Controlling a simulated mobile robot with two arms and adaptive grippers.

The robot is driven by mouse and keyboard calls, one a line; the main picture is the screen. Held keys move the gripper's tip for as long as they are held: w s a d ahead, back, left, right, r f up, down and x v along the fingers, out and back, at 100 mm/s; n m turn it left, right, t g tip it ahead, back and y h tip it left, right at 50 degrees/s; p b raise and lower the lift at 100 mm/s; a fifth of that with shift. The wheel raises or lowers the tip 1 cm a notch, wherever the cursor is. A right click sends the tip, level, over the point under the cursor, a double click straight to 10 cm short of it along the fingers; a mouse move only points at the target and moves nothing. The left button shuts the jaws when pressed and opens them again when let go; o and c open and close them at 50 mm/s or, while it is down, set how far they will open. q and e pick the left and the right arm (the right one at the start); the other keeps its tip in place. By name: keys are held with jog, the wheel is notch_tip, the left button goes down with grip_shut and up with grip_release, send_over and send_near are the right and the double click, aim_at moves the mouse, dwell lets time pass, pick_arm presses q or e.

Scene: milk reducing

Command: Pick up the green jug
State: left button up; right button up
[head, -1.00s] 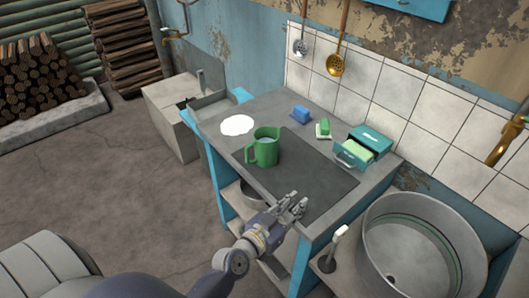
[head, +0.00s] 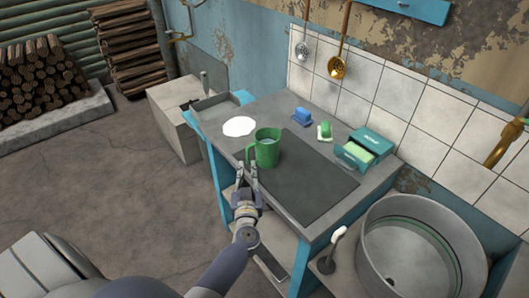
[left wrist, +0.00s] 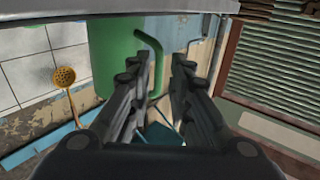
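The green jug (head: 267,152) stands upright on the dark panel of the counter (head: 335,207), with pale liquid inside. Its handle (head: 249,153) is on its left side. My left gripper (head: 247,170) is at the counter's front edge, just below the handle in the picture. In the left wrist view the jug (left wrist: 112,60) fills the upper left, and its handle (left wrist: 157,58) shows in the gap between the two parted fingers of my left gripper (left wrist: 160,68). I cannot tell whether a finger touches it. My right gripper is not in view.
A white puddle (head: 238,126) lies left of the jug. A blue block (head: 301,116), a green block (head: 325,131) and an open teal box (head: 360,157) stand behind it. A large metal basin (head: 410,245) is at the right. The counter's dark panel is clear right of the jug.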

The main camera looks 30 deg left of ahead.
aim_at(248, 158)
pick_arm(q)
jog(key=shift+w+a+r, duration=0.2)
jog(key=shift+w+a, duration=0.1)
jog(key=shift+w, duration=0.25)
jog(key=x, duration=0.4)
jog(key=shift+w+a+r, duration=0.15)
jog(key=shift+w, duration=0.1)
jog(key=shift+s, duration=0.1)
jog(key=shift+r, duration=0.15)
grip_shut()
